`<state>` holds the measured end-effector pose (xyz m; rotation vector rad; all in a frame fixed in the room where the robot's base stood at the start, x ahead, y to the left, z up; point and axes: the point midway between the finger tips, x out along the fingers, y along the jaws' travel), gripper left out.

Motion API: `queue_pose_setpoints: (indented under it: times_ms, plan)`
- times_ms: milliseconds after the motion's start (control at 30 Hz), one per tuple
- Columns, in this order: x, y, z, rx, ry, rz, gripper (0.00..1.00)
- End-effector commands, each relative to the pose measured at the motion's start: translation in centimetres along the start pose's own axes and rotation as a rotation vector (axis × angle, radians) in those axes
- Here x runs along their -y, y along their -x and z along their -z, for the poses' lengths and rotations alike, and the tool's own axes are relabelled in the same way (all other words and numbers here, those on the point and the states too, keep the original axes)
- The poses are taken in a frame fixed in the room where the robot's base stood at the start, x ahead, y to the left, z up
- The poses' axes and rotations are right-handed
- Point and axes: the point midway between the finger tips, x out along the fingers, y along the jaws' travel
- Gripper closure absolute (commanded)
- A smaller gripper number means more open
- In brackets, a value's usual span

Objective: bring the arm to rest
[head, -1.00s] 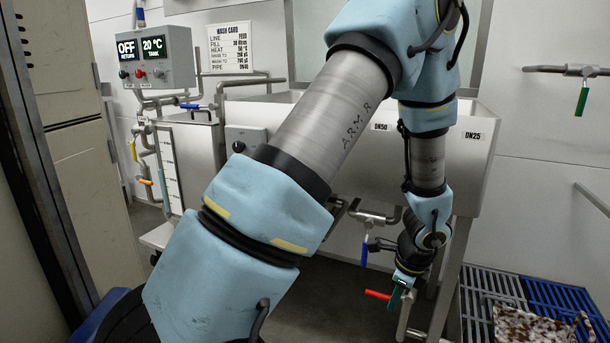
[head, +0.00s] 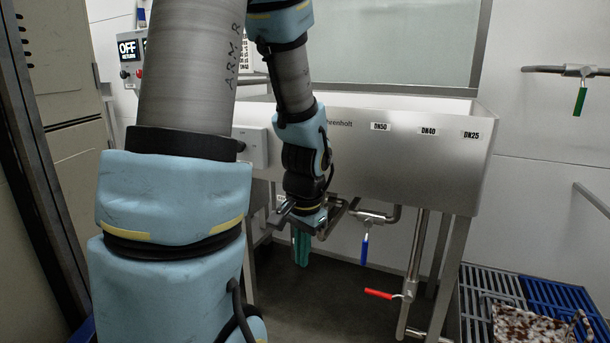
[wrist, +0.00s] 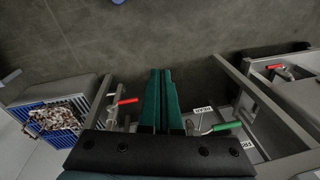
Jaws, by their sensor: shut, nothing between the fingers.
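My gripper (head: 300,247) hangs pointing down in front of the steel tank (head: 400,155), left of the blue-handled valve. Its green fingers are together with nothing between them; they also show in the wrist view (wrist: 161,100). The fingers are apart from the valve handles in the head view. My arm stands upright at the left of the head view and hides part of the control box and the wash card.
A blue valve handle (head: 364,250) and a red one (head: 379,294) hang below the tank. A green handle (head: 580,101) is on the right wall. Floor below my gripper is clear.

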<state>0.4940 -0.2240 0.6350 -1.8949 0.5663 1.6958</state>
Motion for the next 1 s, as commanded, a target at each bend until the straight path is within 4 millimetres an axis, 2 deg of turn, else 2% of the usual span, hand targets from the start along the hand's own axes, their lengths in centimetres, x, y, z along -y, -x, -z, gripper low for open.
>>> queue_pose_setpoints:
  times_ms: [100, 300, 667, 767, 1000]
  plan:
    - [1.7, 1.6, -2.7, -0.016, 0.248, -0.015, 1.0]
    - [3.0, 3.5, -6.4, -0.037, 0.599, -0.046, 1.0]
    - [3.6, 10.3, -5.8, -0.035, 0.593, -0.048, 1.0]
    - [3.9, 12.9, -5.6, -0.035, 0.592, -0.048, 1.0]
    - [4.7, 20.4, -5.0, -0.035, 0.591, -0.047, 1.0]
